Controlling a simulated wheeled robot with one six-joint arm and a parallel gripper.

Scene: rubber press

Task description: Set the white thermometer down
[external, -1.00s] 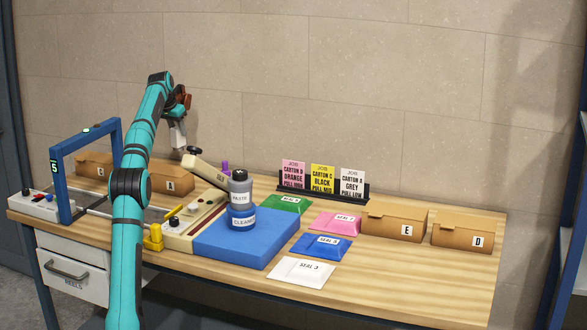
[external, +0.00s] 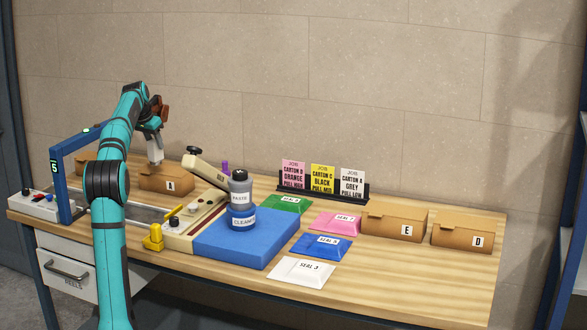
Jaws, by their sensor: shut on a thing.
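The white thermometer (external: 155,149) is a small pale block below my gripper (external: 151,129). My gripper is shut on it and points down over the left back part of the table. In the picture the thermometer's lower end overlaps carton A (external: 167,182). I cannot tell whether it touches the carton. My arm hides part of the table below and to the left.
A blue frame (external: 60,190) stands at the left. A cream press (external: 196,222) with a raised lever, a blue block (external: 232,246) bearing two bottles, and several coloured packets fill the middle. Cartons E (external: 392,222) and D (external: 462,229) stand right. The front right tabletop is clear.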

